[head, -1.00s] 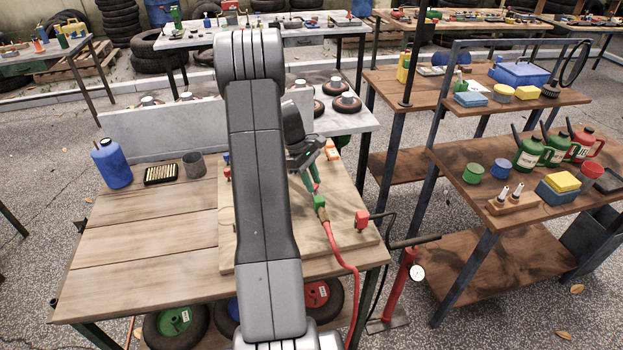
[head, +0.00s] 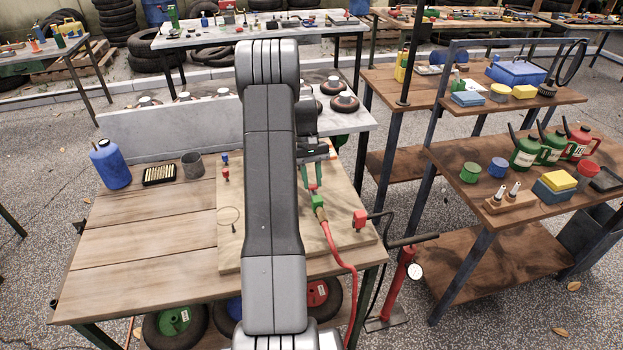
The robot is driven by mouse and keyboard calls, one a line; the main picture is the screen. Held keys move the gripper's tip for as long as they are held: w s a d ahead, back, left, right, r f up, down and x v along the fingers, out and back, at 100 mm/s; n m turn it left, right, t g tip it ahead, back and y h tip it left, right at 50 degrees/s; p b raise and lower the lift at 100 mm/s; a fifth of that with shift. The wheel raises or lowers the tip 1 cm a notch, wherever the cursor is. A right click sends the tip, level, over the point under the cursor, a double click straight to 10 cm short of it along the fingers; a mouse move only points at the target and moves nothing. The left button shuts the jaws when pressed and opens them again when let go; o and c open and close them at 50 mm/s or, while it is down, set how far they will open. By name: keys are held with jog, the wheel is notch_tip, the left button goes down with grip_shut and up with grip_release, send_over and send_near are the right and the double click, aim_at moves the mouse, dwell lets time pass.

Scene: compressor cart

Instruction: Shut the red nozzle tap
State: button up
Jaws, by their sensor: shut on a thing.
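My gripper (head: 313,174) with green fingers reaches down over the right part of the light wooden board (head: 345,240) on the bench. Its fingers are closed around a small red part, the red nozzle tap (head: 314,188), of which only a little shows between and below them. Just below it is the green fitting (head: 319,203) at the end of the red hose (head: 343,262). The tap's exact angle is too small to tell. My arm hides the middle of the board.
A red block (head: 360,219) sits at the board's right edge. Small blue and red pieces (head: 226,174) stand at its left. The bench's left planks are mostly clear.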

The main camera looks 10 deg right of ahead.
jog(key=shift+m, duration=0.3)
jog(key=o, duration=0.7)
jog(key=v, duration=0.7)
jog(key=b+v, duration=0.1)
jog(key=v, duration=0.5)
jog(key=shift+w+d+r, duration=0.1)
jog(key=shift+d+r, duration=0.1)
jog(key=shift+r, duration=0.2)
jog(key=x, duration=0.7)
jog(key=p+x, duration=0.1)
jog(key=x, duration=0.5)
jog(key=shift+a+f, duration=0.15)
jog(key=shift+f, duration=0.25)
